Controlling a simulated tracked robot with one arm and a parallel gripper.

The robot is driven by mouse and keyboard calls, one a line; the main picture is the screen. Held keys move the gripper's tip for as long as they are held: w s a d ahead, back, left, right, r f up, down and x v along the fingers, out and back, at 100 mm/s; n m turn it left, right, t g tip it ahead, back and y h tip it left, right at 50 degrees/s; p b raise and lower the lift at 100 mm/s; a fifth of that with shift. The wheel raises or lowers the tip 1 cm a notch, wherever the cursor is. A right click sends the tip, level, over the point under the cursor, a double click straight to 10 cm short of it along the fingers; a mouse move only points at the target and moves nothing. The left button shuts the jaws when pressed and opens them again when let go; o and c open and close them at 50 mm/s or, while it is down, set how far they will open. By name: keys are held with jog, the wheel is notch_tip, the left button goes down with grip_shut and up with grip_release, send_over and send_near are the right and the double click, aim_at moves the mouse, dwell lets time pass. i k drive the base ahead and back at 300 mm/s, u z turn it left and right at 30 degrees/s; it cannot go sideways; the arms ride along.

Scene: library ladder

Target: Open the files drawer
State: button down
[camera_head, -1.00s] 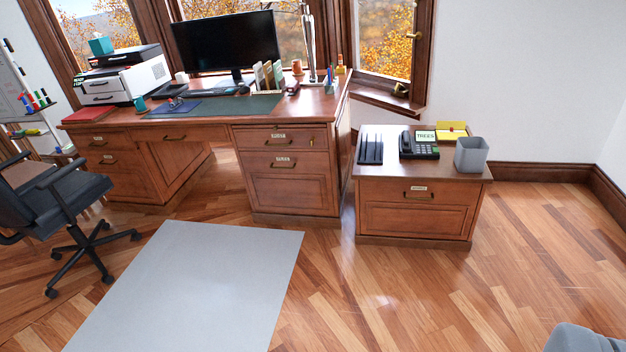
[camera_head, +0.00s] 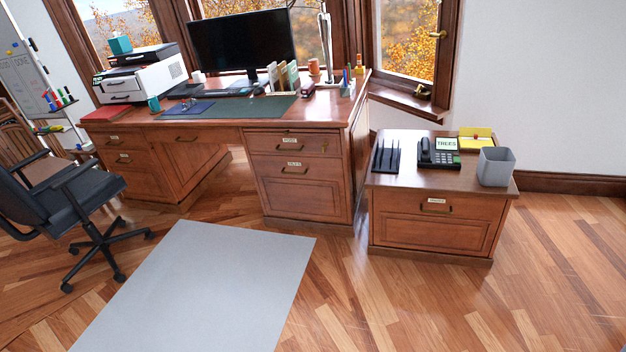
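The wooden desk (camera_head: 335,118) stands before the windows. Its right pedestal has a shut upper drawer (camera_head: 272,146) with a label and a keyhole. Below it is a shut, deeper drawer (camera_head: 292,193) with a brass handle (camera_head: 294,172) and a small label (camera_head: 294,164) that seems to read FILES, though it is too small to be sure. A low side cabinet (camera_head: 435,228) to the right has one shut, labelled drawer with a brass handle (camera_head: 436,210). My gripper is not in view.
A black office chair (camera_head: 68,205) stands at left. A flat grey mat (camera_head: 195,285) lies before the desk. The wooden floor before the right pedestal and cabinet is clear. A phone (camera_head: 438,155) and a grey bin (camera_head: 496,167) stand on the cabinet.

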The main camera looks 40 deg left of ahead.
aim_at(310, 186)
jog(key=i, duration=1.8)
jog(key=u, duration=1.45)
jog(key=i, duration=1.8)
jog(key=u, duration=0.35)
